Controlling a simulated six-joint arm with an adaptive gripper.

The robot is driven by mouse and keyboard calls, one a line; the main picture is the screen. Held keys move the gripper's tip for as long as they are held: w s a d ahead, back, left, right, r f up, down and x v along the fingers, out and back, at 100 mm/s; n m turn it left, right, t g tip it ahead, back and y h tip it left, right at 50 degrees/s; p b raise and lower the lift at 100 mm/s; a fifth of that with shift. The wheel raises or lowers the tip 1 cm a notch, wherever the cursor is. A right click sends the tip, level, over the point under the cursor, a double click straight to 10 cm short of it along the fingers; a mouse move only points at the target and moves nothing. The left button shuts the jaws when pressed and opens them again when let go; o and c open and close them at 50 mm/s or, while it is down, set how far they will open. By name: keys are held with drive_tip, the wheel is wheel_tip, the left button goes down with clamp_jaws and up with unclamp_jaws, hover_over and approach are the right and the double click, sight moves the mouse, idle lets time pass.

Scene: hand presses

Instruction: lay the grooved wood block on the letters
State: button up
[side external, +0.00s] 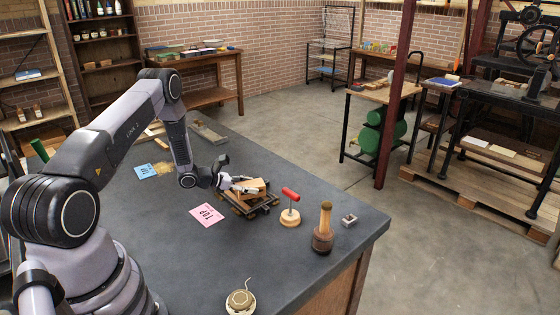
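A light wood block (256,185) is at the middle of the dark work table, over a low dark frame (262,208) with wooden parts. The block looks slightly tilted. Its groove is too small to make out. My gripper (243,186) reaches in from the left, its fingers at the block's left side. I cannot tell whether the fingers are closed on the block or only beside it. The letters are not distinguishable; the block and gripper cover much of the frame.
A pink printed card (206,216) and a blue one (145,171) lie left of the frame. To the right stand a red-handled tool (290,203), a wood-topped brown tool (323,236) and a small metal block (349,220). A round tin (240,301) is at the front.

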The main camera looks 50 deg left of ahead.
drive_tip(key=o, duration=0.5)
drive_tip(key=shift+c, duration=0.2)
